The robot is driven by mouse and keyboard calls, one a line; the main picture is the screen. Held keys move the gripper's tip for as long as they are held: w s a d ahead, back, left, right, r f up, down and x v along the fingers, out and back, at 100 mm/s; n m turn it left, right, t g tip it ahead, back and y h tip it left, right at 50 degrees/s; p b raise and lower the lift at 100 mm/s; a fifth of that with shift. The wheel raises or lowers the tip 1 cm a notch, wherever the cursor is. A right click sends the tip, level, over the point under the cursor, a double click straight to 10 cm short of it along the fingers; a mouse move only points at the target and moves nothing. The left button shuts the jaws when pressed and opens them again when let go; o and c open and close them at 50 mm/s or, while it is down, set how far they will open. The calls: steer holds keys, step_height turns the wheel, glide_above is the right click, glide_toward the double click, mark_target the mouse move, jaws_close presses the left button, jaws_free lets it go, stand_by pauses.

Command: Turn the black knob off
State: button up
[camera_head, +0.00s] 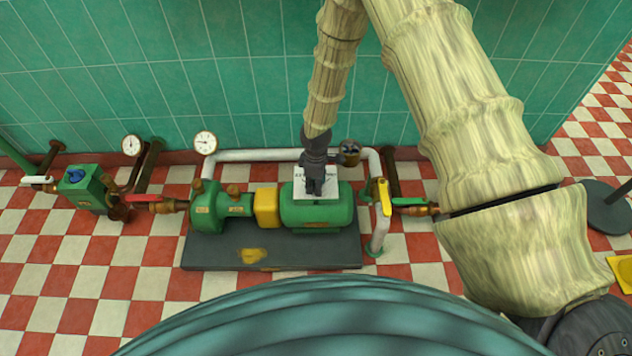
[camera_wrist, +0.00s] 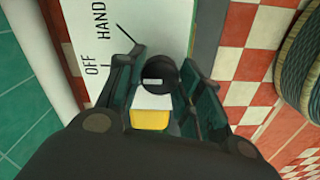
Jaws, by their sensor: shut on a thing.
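The black knob (camera_wrist: 158,68) sits on a white label plate (camera_wrist: 152,25) in the wrist view. A small white mark shows on the knob. The plate reads "OFF" and "HAND" to the upper left of the knob, with thin lines near the words. My gripper (camera_wrist: 161,60) has its fingers on both sides of the knob and is shut on it. In the head view my gripper (camera_head: 315,183) points down onto the plate (camera_head: 301,188) on top of the green motor (camera_head: 315,211). There my gripper hides the knob.
A yellow coupling guard (camera_head: 266,207) and green pump (camera_head: 207,213) stand left of the motor on a dark base (camera_head: 300,254). A white pipe (camera_head: 260,155) runs behind. A yellow-handled valve (camera_head: 384,197) and green lever (camera_head: 410,201) are close on the right. The tiled wall (camera_head: 250,70) is behind.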

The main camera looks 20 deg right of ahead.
steer(key=shift+w, duration=0.1)
steer(key=o, duration=1)
steer(key=shift+o, duration=0.2)
steer(key=shift+r, duration=0.1)
step_height(320, 180, up, 12)
stand_by(0.3)
